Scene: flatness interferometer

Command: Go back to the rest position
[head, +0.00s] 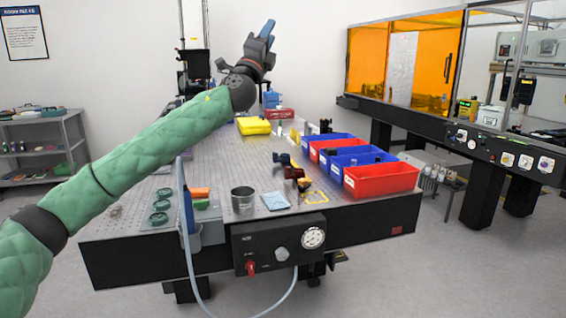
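My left arm, in a green quilted sleeve, comes in from the left in the head view. It reaches up and away over the optical table (225,165). My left gripper (267,34) is raised high above the far part of the table, in front of the pale wall. Its dark fingers with a blue part point upward. I see nothing held in it, but the spacing of its fingers is too small to make out. My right arm and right gripper are not in view.
Red and blue bins (381,179) line the table's right side. A metal cup (243,200), a blue packet (275,200) and green rings (158,204) lie near the front edge. A yellow case (253,126) sits farther back. An orange-panelled enclosure (432,60) stands right, a shelf (42,150) left.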

